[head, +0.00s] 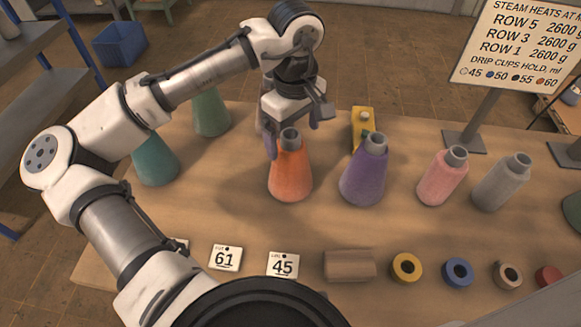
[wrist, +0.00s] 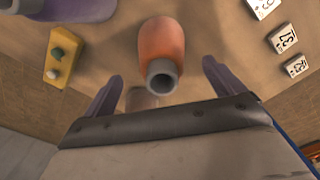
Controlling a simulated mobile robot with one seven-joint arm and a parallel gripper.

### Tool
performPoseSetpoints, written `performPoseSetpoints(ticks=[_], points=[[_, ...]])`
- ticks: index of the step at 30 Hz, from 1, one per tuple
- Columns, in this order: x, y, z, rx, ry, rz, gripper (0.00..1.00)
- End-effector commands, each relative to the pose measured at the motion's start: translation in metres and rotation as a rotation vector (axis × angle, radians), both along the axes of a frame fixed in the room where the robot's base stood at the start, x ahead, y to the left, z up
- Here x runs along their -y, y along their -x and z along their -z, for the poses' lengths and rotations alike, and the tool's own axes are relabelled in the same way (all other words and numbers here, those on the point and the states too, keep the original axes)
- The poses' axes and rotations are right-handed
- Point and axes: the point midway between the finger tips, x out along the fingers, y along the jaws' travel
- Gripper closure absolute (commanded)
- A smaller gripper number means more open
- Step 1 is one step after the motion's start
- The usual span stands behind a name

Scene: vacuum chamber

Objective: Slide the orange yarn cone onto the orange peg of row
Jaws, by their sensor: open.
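The orange yarn cone (head: 290,178) stands upright on the wooden table, its narrow grey tube end up. It also shows in the wrist view (wrist: 163,42), with the tube mouth facing the camera. My gripper (head: 293,128) is just above and behind the cone's top, pointing down. In the wrist view my gripper (wrist: 162,78) is open, one finger on each side of the grey tube. I see no clear contact, and nothing is held. No orange peg or peg row is visible in either view.
A purple cone (head: 363,180) stands close on the right, with a yellow block (head: 362,125) behind it. Pink (head: 443,180) and grey (head: 500,185) cones stand farther right, teal (head: 156,162) and green (head: 210,115) ones left. Number cards (head: 283,265) and small rings (head: 407,267) line the front.

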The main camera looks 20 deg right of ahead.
Motion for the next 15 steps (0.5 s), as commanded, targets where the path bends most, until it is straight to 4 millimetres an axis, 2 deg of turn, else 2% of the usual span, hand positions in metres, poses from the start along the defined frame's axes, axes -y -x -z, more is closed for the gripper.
performPoseSetpoints(ticks=[5,9,15], points=[[-0.004,-0.004,0.017,-0.003,-0.001,-0.002,0.06],[-0.005,-0.007,0.039,-0.001,-0.002,0.001,0.06],[-0.005,-0.007,0.052,0.001,0.0,0.0,0.06]])
